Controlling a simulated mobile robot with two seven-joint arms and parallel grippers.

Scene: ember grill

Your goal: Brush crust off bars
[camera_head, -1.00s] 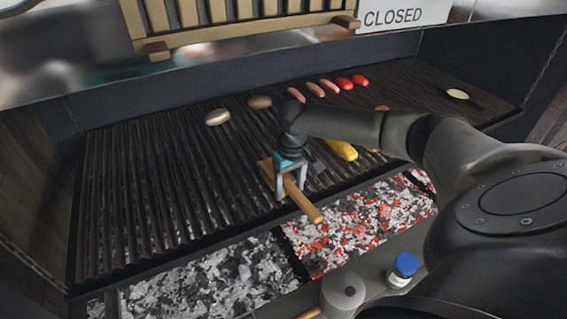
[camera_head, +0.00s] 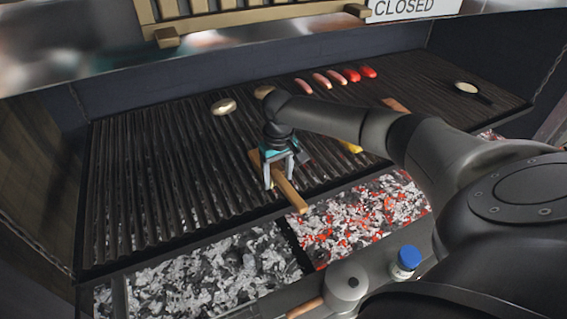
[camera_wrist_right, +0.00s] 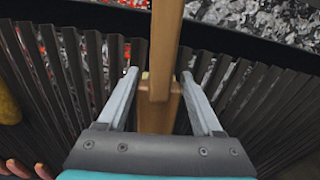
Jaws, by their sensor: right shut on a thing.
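My right gripper (camera_head: 281,184) is shut on the wooden handle of a brush (camera_head: 293,196), over the front middle of the ribbed grill bars (camera_head: 150,190). The handle points toward the front edge, over the coals. In the right wrist view the handle (camera_wrist_right: 166,40) runs between the two fingers (camera_wrist_right: 160,88), with a wider wooden crosspiece near the fingertips. The brush's bristles are hidden, so I cannot tell whether they touch the bars. I cannot make out crust on the bars. My left gripper is out of view.
Several sausages (camera_head: 322,81), red ones (camera_head: 351,75) and two round pieces (camera_head: 223,106) lie toward the back. A yellow piece (camera_head: 352,147) is partly hidden by my right arm. Grey and glowing coals (camera_head: 350,222) lie in front. A blue-capped jar (camera_head: 406,262) stands at the front right.

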